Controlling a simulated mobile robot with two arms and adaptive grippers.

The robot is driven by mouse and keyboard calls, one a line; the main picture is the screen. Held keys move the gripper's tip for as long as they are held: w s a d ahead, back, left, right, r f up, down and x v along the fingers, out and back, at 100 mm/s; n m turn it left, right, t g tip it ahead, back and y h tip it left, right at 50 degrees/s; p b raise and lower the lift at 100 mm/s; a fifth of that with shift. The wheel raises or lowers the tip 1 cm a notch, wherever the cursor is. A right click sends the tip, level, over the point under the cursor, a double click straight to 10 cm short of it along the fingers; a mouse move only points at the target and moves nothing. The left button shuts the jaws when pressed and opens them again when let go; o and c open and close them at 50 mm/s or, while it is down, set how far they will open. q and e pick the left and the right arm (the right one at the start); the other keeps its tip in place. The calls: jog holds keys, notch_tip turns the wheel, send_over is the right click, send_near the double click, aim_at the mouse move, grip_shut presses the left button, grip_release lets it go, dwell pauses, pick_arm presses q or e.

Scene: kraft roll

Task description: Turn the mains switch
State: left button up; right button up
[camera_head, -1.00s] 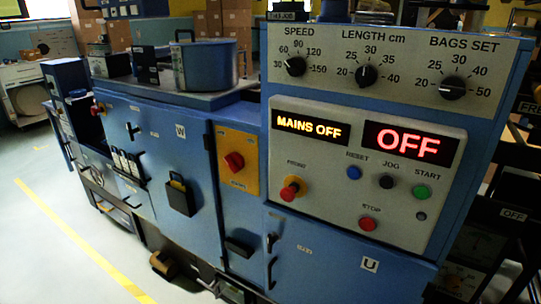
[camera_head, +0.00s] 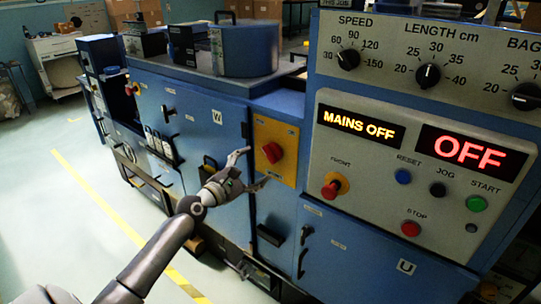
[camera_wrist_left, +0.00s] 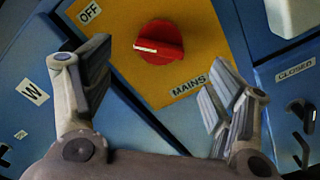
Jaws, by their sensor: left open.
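The mains switch (camera_head: 272,152) is a red rotary knob on a yellow plate (camera_head: 287,133) on the blue machine front. In the left wrist view the red knob (camera_wrist_left: 160,41) has a white pointer line aimed left, and the plate carries the labels OFF and MAINS. My left gripper (camera_head: 256,168) is open in front of the plate. In the left wrist view its fingers (camera_wrist_left: 160,92) are spread, with the knob beyond them and nothing between them. The display (camera_head: 360,122) reads MAINS OFF. My right gripper is not in view.
The control panel to the right has a red OFF display (camera_head: 474,152), a red front button (camera_head: 330,190) and a stop button (camera_head: 411,228). A dark holder is partly behind my left gripper. Open floor (camera_head: 60,230) lies to the left.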

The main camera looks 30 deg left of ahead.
aim_at(267, 156)
pick_arm(q)
jog(key=w, duration=0.6)
jog(key=shift+d, duration=0.2)
jog(key=shift+w, duration=0.6)
jog(key=shift+w+f+b, duration=0.1)
jog(key=shift+w+b, duration=0.05)
jog(key=shift+b, duration=0.15)
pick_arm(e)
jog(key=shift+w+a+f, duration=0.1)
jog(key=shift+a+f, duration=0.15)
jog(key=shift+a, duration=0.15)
pick_arm(q)
jog(key=c, duration=1)
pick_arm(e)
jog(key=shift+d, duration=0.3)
